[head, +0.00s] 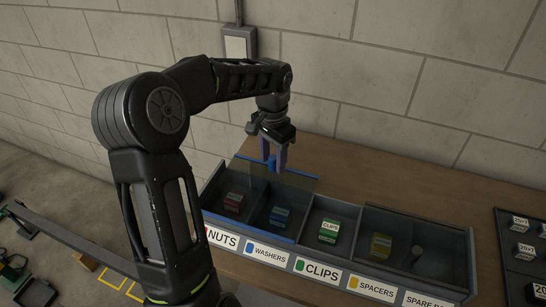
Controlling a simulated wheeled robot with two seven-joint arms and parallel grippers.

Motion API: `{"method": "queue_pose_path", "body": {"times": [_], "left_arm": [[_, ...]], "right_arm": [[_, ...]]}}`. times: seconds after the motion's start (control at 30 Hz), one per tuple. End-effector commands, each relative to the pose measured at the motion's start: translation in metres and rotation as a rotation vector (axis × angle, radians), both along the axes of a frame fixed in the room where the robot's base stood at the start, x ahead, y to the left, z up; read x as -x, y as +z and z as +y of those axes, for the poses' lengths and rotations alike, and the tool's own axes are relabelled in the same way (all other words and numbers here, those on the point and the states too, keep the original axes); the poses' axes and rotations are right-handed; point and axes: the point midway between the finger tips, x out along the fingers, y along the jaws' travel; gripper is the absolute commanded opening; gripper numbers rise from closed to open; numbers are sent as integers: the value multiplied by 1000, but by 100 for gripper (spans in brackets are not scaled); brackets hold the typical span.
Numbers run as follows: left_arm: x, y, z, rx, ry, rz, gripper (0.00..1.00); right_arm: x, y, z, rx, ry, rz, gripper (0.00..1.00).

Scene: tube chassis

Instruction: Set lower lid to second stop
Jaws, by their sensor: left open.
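A long grey bin box (385,202) with a row of compartments stands on the wooden bench. A clear sliding panel with a blue edge (300,174) lies over the left part of the box, around the nuts and washers compartments. A small blue tab (271,164) stands up at its back edge. My left gripper (274,164) points down from above with its fingers apart around the tab; whether they touch it I cannot tell. A second clear panel with a grey frame (420,212) covers the spacers and spare compartments. My right gripper is not in view.
Labels along the front read nuts, washers, clips (318,271), spacers and spare. Small boxes lie inside, including a green one (328,232) under clips. A dark tray (525,250) is at the right edge. The wooden bench (370,173) behind the box is clear, with a block wall beyond.

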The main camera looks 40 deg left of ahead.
Motion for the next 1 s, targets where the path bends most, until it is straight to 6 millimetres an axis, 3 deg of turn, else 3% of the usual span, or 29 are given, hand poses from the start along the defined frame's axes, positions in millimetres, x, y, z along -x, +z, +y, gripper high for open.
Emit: {"method": "queue_pose_path", "body": {"times": [0.27,0.83,1.0], "left_arm": [[0,-3,0,0,0,0,45],[0,-2,0,0,0,0,0],[0,-2,0,0,0,-1,0]], "right_arm": [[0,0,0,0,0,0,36],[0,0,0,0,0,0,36],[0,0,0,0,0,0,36]]}}
